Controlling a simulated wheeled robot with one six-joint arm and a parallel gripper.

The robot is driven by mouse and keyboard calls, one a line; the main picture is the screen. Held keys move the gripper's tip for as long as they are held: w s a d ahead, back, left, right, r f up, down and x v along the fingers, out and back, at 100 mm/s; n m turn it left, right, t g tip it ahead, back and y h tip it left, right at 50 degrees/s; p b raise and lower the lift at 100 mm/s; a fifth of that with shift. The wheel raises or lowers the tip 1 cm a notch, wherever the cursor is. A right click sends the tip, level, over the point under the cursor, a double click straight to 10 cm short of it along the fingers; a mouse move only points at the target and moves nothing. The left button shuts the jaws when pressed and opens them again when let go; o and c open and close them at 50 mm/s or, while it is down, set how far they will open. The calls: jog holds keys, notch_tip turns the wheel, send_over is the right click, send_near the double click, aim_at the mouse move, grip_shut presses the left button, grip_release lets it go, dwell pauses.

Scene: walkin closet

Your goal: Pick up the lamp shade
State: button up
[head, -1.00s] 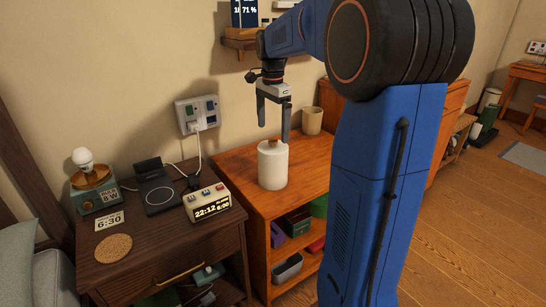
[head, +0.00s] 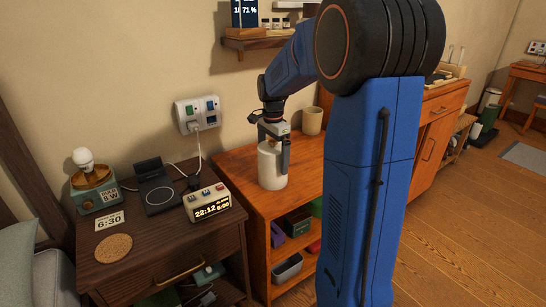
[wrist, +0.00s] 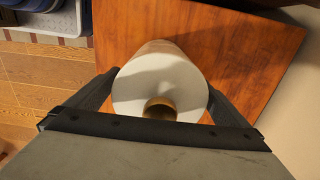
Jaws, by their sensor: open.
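The lamp shade (head: 271,168) is a white cylinder with a brass-coloured fitting at its top. It stands upright on the orange wooden cabinet. In the wrist view, the lamp shade (wrist: 160,85) is seen from above, with the round opening of its fitting near my gripper's palm. My gripper (head: 273,150) points down over it, and its fingers reach past the top on either side. In the wrist view, my gripper's fingers (wrist: 160,98) are spread around the shade. The gripper is open; whether a finger touches the shade cannot be told.
The cabinet top (head: 305,160) is clear in front of a beige cup (head: 312,120). A dark nightstand (head: 160,235) at left holds a clock (head: 207,203), a charging pad (head: 160,193) and a bare-bulb lamp base (head: 92,185). The wall behind carries a socket (head: 197,114) and a shelf (head: 262,42).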

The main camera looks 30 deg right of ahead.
jog(key=shift+f, duration=0.35)
jog(key=c, duration=1.2)
